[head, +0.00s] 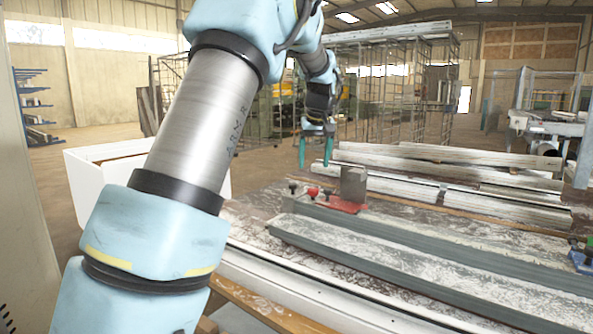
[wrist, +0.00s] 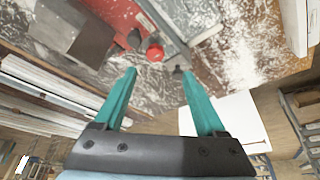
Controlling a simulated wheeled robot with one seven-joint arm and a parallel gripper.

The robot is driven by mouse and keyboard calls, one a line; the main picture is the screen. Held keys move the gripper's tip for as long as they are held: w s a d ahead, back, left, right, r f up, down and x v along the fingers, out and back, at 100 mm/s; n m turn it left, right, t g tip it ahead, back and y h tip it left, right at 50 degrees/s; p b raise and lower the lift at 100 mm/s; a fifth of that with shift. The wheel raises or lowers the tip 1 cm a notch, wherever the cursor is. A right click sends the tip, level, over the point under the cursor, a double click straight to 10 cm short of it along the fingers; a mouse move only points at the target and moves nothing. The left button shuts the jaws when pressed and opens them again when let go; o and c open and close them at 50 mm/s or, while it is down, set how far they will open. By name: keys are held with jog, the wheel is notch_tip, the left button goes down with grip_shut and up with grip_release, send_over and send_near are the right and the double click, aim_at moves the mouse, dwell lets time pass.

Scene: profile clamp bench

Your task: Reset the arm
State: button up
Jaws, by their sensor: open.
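My gripper (head: 314,150) hangs from my raised arm above the far left end of the bench in the head view. In the wrist view my gripper (wrist: 158,88) shows two teal fingers spread apart with nothing between them. Beyond the fingertips is a red clamp (wrist: 126,30) with a round red knob (wrist: 155,52). The red clamp also shows on the bench in the head view (head: 345,204), below and to the right of my gripper and apart from it.
A grey block (head: 353,183) stands at the clamp. Long grey profiles (head: 400,258) and white profiles (head: 440,175) lie along the bench. A blue clamp (head: 583,260) is at the right edge. A white bin (head: 90,190) stands left, behind my arm. The air around my gripper looks free.

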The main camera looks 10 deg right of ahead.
jog(key=s+a+f, duration=0.3)
jog(key=s+a, duration=0.2)
jog(key=a, duration=0.2)
jog(key=s+a+f+g, duration=0.1)
jog(key=s+a+f, duration=0.3)
jog(key=s+a, duration=0.2)
jog(key=s+a+f+g, duration=0.1)
jog(key=s+a+f, duration=0.3)
jog(key=a, duration=0.3)
jog(key=shift+s+a+f+p, duration=0.15)
jog(key=shift+s+a+p, duration=0.2)
jog(key=shift+s, duration=0.3)
jog(key=s+a+f, duration=0.4)
jog(key=s+a, duration=0.1)
jog(key=s, duration=0.6)
jog(key=shift+f+m+g, duration=0.15)
jog(key=shift+m+g, duration=0.25)
